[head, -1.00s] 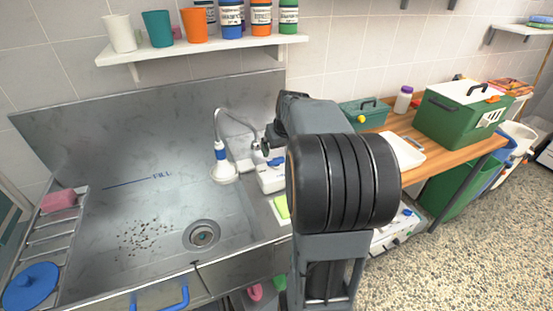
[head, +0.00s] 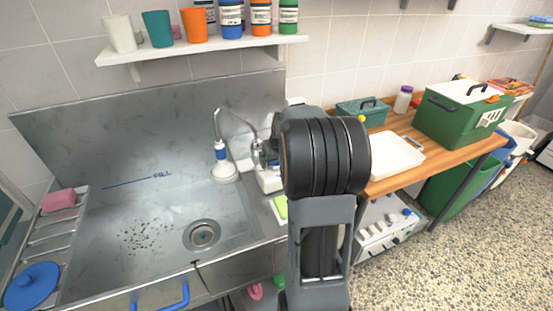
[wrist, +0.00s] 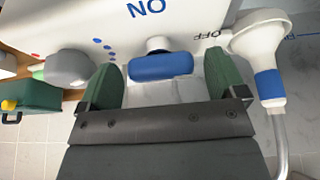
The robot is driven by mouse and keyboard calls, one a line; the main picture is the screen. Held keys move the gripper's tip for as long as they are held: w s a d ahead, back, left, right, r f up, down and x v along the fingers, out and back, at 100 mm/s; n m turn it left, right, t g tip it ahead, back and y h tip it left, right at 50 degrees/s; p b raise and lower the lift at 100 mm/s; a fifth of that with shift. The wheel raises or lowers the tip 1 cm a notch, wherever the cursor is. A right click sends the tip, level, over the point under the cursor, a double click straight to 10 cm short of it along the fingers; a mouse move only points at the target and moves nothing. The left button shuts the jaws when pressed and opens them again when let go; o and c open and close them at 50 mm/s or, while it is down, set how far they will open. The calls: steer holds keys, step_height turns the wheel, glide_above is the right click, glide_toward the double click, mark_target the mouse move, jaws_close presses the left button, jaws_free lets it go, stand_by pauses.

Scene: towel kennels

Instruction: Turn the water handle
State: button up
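The blue water handle (wrist: 162,67) sits on a short stem on a white panel marked ON and OFF in the wrist view. My gripper (wrist: 161,78) is open, with one green finger on each side of the handle and gaps between them and it. The handle lies near fingertip level; contact is not visible. In the head view my arm hides most of the handle and the fingers. The white box (head: 269,181) that carries it stands at the right edge of the sink.
A white and blue shower head (wrist: 265,50) on a hose is close beside one finger; it also stands on the sink (head: 223,168). A grey knob (wrist: 68,67) is on the other side. A shelf of cups (head: 200,46) hangs above. A white tray (head: 395,155) lies on the wooden counter.

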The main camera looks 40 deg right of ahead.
steer(key=c, duration=0.8)
steer(key=shift+c, duration=0.2)
steer(key=shift+b, duration=0.4)
steer(key=shift+d+f+n+y+b, duration=0.15)
steer(key=shift+n+y+b, duration=0.35)
steer(key=shift+n+b, duration=0.65)
steer(key=n+y+b, duration=0.1)
steer(key=n, duration=0.1)
steer(key=shift+n+b, duration=0.35)
steer(key=shift+b, duration=0.05)
steer(key=n+y+b, duration=0.1)
steer(key=n, duration=0.2)
steer(key=shift+d, duration=0.1)
steer(key=shift+r+n+g+y+b, duration=0.15)
steer(key=shift+n+g+y, duration=0.15)
steer(key=shift+n, duration=0.55)
steer(key=shift+r+n+g+y+b, duration=0.15)
steer(key=shift+n+g+y, duration=0.15)
steer(key=shift+n, duration=0.55)
steer(key=shift+f+n, duration=0.1)
steer(key=shift+n, duration=0.2)
